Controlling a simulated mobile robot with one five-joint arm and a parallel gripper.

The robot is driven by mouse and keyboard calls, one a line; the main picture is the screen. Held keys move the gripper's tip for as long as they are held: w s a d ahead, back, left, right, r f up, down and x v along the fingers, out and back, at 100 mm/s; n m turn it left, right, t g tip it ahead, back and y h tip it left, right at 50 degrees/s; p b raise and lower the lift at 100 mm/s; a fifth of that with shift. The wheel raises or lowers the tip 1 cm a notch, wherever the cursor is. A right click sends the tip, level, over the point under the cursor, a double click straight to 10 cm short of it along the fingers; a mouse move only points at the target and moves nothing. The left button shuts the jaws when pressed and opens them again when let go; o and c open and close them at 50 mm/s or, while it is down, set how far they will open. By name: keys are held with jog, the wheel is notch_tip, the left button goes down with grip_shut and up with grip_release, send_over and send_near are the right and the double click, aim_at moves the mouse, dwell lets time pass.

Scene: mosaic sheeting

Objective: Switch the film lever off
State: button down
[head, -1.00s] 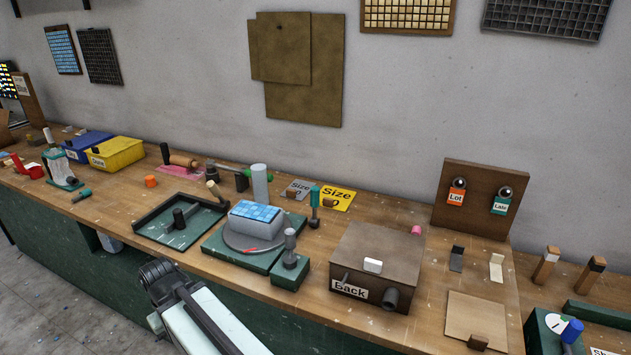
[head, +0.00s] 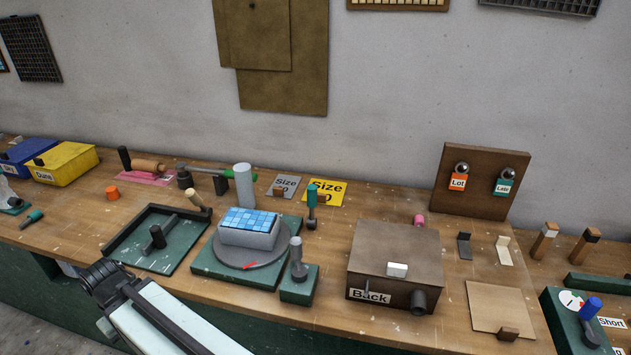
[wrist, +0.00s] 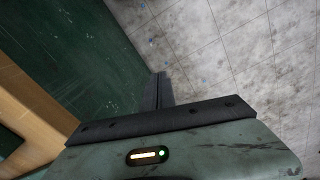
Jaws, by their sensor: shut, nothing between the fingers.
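No label reading "film" shows in the head view. A grey-knobbed lever (head: 297,258) stands upright on a small green block beside the turntable. A blue-knobbed lever (head: 590,310) leans on a green box with a white dial at the far right. I cannot tell which, if either, is the film lever. My gripper (head: 98,280) is in front of the bench at lower left, apart from both levers. In the wrist view my gripper (wrist: 161,90) is shut and empty, with the floor and the green bench front behind it.
The turntable (head: 210,256) carries a block of blue tiles. A brown box (head: 400,255) labelled "Back" stands right of the levered block. A dark-framed tray (head: 180,258) lies on the left. A board with Lot and Late tags (head: 480,205) stands behind. The wooden bench's front edge is close to my arm.

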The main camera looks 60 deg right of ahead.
notch_tip(320, 180, up, 20)
jog(key=w+d+p, duration=0.1)
jog(key=w+p, duration=0.1)
jog(key=p, duration=1.9)
jog(key=w+d+r+m+p, duration=0.3)
jog(key=d+r+p, duration=0.4)
jog(key=r, duration=0.1)
jog(key=s+d+m+y, duration=0.2)
jog(key=d+m, duration=0.5)
jog(key=d, duration=2.5)
jog(key=s+d+m, duration=0.3)
jog(key=s+d, duration=0.6)
jog(key=d, duration=0.3)
jog(key=s+d+m+y, duration=0.1)
jog(key=s+d+m, duration=0.3)
jog(key=s+d, duration=0.5)
jog(key=d, duration=0.4)
jog(key=shift+s+d+r, duration=0.2)
jog(key=shift+d+r, duration=0.05)
jog(key=shift+f+b, duration=0.1)
jog(key=shift+b, duration=0.25)
